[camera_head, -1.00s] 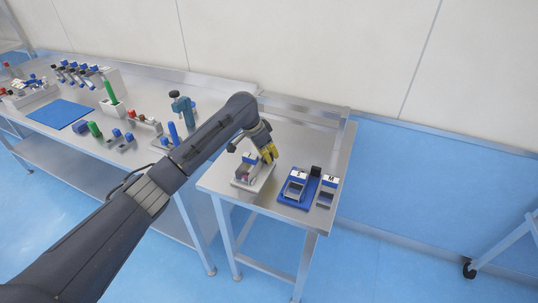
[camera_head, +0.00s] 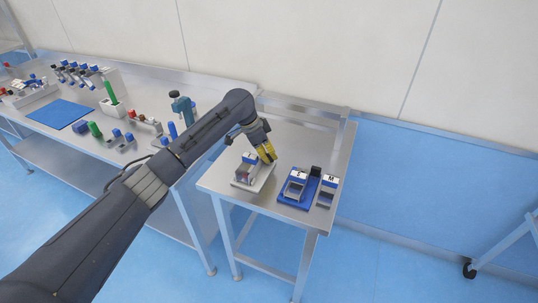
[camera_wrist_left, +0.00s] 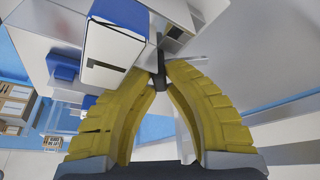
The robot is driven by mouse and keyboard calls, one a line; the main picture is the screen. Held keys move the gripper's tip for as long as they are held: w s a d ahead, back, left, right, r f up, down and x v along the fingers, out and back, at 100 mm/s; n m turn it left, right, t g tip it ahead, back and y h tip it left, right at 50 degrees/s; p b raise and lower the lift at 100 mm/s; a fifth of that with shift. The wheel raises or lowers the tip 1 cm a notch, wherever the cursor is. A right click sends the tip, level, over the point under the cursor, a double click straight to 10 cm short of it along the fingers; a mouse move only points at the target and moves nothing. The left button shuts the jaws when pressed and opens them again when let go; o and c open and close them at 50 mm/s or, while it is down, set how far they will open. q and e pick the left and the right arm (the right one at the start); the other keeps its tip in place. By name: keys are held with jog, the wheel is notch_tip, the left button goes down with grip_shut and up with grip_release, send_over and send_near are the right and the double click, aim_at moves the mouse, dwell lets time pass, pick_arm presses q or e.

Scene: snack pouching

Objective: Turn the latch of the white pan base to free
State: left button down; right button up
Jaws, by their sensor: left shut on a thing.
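The white pan base (camera_head: 262,183) sits on the right steel table, with a blue-and-white block (camera_head: 249,158) on it. My left gripper (camera_head: 267,153) has yellow fingers and is at the base's back right side. In the left wrist view its fingertips (camera_wrist_left: 163,75) are shut on a small dark latch (camera_wrist_left: 159,54) beside the blue-and-white block (camera_wrist_left: 112,38). The fingers hide part of the latch. How far the latch is turned cannot be told. My right gripper is not in view.
A blue tray (camera_head: 287,201) with a block marked S stands to the right, beside a block marked M (camera_head: 328,188). The left steel table (camera_head: 150,90) holds a blue mat (camera_head: 60,114) and several tools and holders. The right table's front left is bare.

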pick_arm(q)
jog(key=c, duration=1.3)
grip_release()
jog(key=v, duration=1.2)
jog(key=shift+a, duration=0.1)
